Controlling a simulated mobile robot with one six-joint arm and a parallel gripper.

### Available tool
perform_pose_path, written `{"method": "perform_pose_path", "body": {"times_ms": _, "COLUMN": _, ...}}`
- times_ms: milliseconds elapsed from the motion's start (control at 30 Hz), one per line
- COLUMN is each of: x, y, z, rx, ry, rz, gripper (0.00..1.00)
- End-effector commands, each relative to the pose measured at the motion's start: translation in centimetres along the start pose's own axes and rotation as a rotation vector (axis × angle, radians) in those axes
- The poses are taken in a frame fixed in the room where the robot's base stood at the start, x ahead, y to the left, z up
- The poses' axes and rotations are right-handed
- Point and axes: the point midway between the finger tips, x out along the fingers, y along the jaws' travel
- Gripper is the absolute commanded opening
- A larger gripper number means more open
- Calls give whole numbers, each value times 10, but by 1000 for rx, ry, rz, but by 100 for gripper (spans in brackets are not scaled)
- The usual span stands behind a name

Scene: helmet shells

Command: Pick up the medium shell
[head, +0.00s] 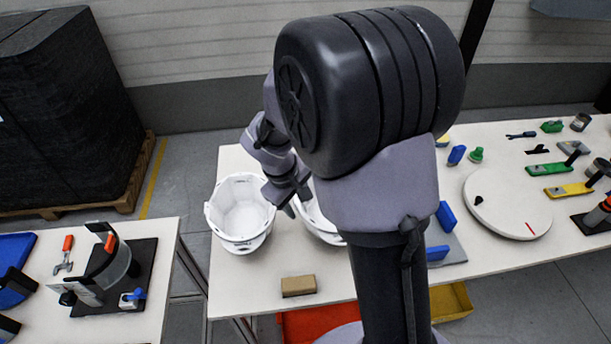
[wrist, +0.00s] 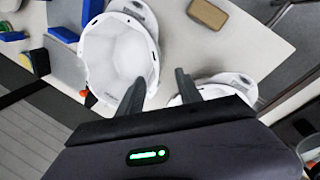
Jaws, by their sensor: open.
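Two white helmet shells stand open side up on the table. One shell (head: 240,212) is fully visible left of my gripper (head: 297,202) in the head view. The other shell (head: 318,224) is partly hidden behind my arm. In the wrist view the second shell (wrist: 120,52) shows large at the left, and the first shell (wrist: 232,84) is partly hidden behind a finger. I cannot tell which shell is the medium one.
A brown block (head: 298,286) lies in front of the shells. Blue blocks (head: 445,215), a round white turntable (head: 507,205) and coloured tools stand to the right. A second table (head: 140,232) with a clamp fixture is at left. Red (head: 318,325) and yellow (head: 452,302) bins sit below.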

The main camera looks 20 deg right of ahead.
Motion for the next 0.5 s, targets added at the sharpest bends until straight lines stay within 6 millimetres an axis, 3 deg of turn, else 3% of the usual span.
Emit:
{"method": "perform_pose_path", "body": {"times_ms": 33, "x": 21, "y": -2, "z": 1, "rx": 0, "ry": -5, "rz": -2, "gripper": 42}}
{"method": "perform_pose_path", "body": {"times_ms": 200, "x": 74, "y": -2, "z": 1, "rx": 3, "ry": -4, "rz": -3, "gripper": 42}}
{"method": "perform_pose_path", "body": {"times_ms": 333, "x": 99, "y": -2, "z": 1, "rx": 2, "ry": -2, "rz": -2, "gripper": 42}}
{"method": "perform_pose_path", "body": {"times_ms": 500, "x": 111, "y": 0, "z": -1, "rx": 4, "ry": -1, "rz": -2, "gripper": 42}}
